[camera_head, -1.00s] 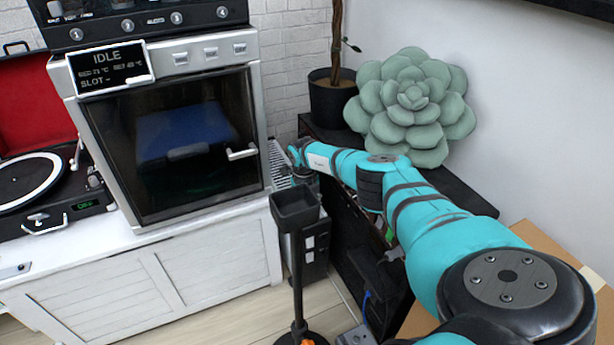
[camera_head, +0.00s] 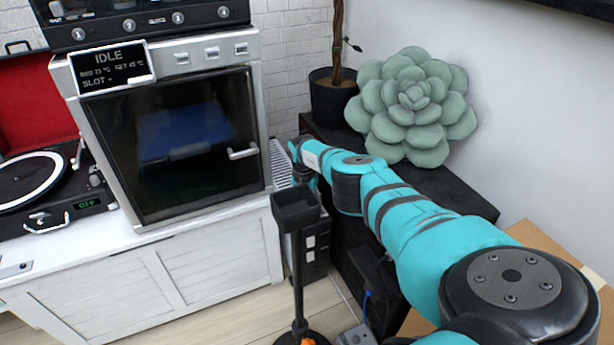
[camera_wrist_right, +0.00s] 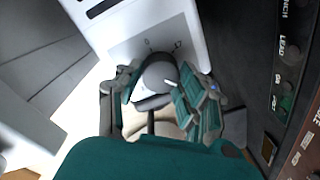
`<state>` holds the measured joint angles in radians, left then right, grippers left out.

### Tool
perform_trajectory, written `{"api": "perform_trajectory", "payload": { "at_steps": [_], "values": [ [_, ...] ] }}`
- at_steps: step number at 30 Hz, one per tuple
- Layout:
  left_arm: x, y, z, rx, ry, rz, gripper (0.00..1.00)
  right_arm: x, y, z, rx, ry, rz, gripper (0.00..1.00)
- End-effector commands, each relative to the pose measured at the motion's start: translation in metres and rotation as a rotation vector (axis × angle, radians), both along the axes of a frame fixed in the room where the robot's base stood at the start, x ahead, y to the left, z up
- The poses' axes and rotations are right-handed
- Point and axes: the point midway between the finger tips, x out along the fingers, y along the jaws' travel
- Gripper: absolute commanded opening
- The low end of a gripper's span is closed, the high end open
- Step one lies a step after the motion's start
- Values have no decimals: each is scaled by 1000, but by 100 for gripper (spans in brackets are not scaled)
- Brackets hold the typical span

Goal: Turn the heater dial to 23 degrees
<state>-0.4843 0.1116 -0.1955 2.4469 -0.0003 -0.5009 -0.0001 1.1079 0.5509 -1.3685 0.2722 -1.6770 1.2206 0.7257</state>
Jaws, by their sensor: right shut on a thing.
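In the right wrist view, a dark grey round dial (camera_wrist_right: 157,74) sits on the heater's pale front panel (camera_wrist_right: 128,45). The dial has a small white mark on its right side, and scale marks and digits lie around its upper edge; I cannot read the set temperature. My right gripper (camera_wrist_right: 156,92) is shut on the dial, with one finger on each side. In the head view, the heater's white slatted part (camera_head: 281,165) shows beside the cabinet; its dial is hidden. My right gripper there is mostly hidden behind a dark tray. My left gripper is not in view.
The dark tray (camera_head: 296,211) on a thin stand rises in front of my right wrist. A white cabinet (camera_head: 210,262) with an oven-like machine (camera_head: 170,140) stands left. A black shelf (camera_head: 445,186) with a succulent (camera_head: 412,108) and a potted plant (camera_head: 333,98) is right.

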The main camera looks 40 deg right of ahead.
Motion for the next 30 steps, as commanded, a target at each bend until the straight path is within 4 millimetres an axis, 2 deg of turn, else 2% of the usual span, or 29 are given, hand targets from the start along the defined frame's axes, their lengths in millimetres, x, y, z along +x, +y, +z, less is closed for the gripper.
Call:
{"api": "perform_trajectory", "payload": {
  "at_steps": [21,30],
  "values": [
    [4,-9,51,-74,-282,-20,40,3,-2,1,-2,-5,-679,6],
    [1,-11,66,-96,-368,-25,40,3,-2,1,-2,-4,-964,6]
  ]
}}
